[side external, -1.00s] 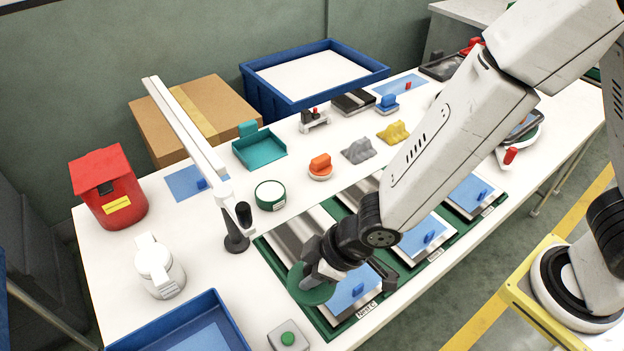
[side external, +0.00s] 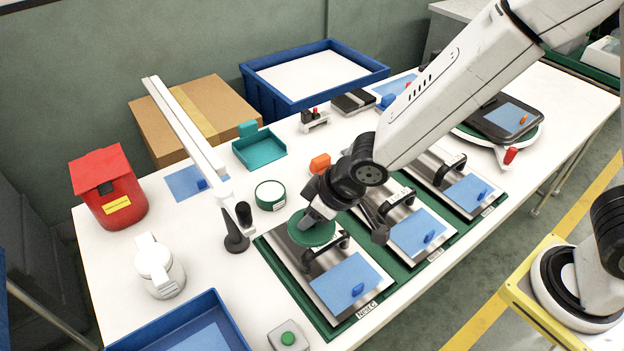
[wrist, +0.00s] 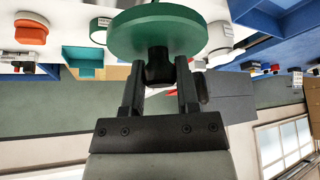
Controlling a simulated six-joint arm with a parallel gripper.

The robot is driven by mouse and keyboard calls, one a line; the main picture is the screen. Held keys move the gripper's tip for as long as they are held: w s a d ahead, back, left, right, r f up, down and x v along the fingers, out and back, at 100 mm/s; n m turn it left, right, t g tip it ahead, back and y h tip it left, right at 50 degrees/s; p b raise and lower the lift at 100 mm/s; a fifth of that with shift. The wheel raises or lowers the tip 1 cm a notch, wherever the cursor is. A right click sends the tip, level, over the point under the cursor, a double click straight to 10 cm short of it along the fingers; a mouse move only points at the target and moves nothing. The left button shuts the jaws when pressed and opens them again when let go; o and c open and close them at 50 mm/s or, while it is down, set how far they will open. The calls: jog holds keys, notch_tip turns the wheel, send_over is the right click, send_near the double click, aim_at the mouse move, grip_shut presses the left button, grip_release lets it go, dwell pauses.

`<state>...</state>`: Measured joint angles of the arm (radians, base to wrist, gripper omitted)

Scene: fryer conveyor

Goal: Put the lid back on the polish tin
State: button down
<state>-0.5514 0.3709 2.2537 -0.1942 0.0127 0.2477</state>
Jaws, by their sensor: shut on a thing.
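The polish tin (side external: 270,196) is a short green round tin with a pale open top and a white label, standing upright on the white table left of the green rack. My gripper (side external: 319,212) is shut on the dark knob of the green round lid (side external: 304,232). The lid is held in the air over the far end of the Nest C plate, to the right of the tin and apart from it. In the wrist view the lid (wrist: 157,30) fills the top middle, with its knob between my fingers (wrist: 159,75).
A black post with a white arm (side external: 236,225) stands close left of the tin. The teal tray (side external: 262,150) and an orange-topped object (side external: 320,163) are behind. Plates with black handles lie on the green rack (side external: 340,326). Bare table surrounds the tin.

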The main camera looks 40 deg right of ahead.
jog(key=w+d+r+m+h, duration=0.25)
jog(key=w+d+r, duration=0.3)
jog(key=d, duration=0.35)
jog(key=w+d+r+m+h, duration=0.1)
jog(key=w+d+r+m, duration=0.35)
jog(key=w+d, duration=0.35)
jog(key=w+a+f+n+y, duration=0.2)
jog(key=w+a+f+n, duration=0.2)
jog(key=f, duration=0.4)
jog(key=w+a+f+n+y, duration=0.2)
jog(key=w+a+f+n, duration=0.2)
jog(key=a+f, duration=0.5)
jog(key=shift+w+n, duration=0.4)
jog(key=shift+w, duration=0.65)
jog(key=shift+f, duration=0.1)
jog(key=shift+f, duration=3)
jog(key=shift+f, duration=0.2)
